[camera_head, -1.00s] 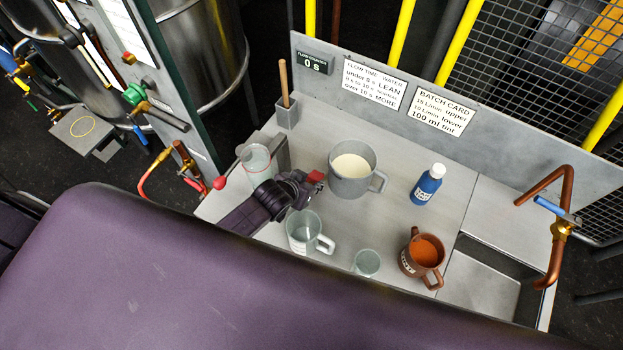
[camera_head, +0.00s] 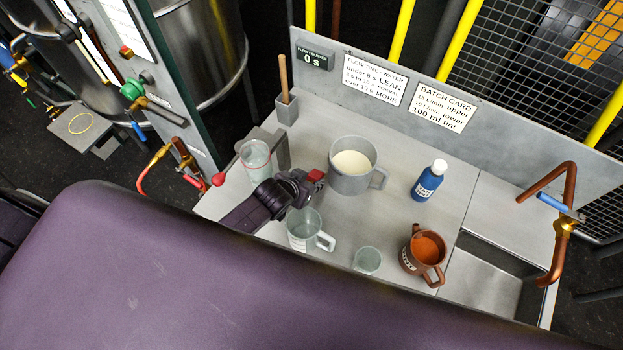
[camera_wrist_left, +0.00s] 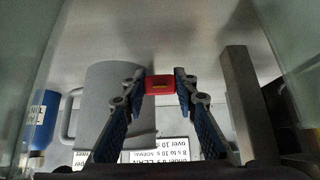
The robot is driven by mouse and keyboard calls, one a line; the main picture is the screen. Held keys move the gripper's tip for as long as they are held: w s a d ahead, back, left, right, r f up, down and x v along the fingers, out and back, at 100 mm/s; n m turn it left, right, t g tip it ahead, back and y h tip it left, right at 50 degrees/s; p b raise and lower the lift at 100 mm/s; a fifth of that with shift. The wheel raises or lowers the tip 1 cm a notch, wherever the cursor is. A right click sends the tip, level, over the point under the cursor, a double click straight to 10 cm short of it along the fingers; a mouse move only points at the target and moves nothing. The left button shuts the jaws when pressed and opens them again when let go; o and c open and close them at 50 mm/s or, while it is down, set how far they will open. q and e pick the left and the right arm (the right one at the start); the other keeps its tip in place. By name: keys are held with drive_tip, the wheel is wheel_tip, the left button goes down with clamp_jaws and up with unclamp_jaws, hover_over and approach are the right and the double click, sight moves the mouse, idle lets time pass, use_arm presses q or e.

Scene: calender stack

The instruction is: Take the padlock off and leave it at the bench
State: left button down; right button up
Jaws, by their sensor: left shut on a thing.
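The red padlock (camera_head: 316,175) is between the fingertips of my left gripper (camera_head: 307,180), over the bench (camera_head: 400,190) beside the grey jug. In the left wrist view the red padlock (camera_wrist_left: 160,84) sits between the two fingertips (camera_wrist_left: 160,88), which are shut on it. Its shackle cannot be made out. Whether the padlock touches the bench top cannot be told. My right gripper is not in view.
A grey jug of pale liquid (camera_head: 345,180) stands close right of the padlock. A clear beaker (camera_head: 256,160), clear jug (camera_head: 303,232), small glass (camera_head: 367,261), brown mug (camera_head: 409,262) and blue bottle (camera_head: 428,184) stand around. Bare bench lies between jug and bottle.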

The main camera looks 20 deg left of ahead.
use_arm(q)
drive_tip(key=shift+f, duration=0.45)
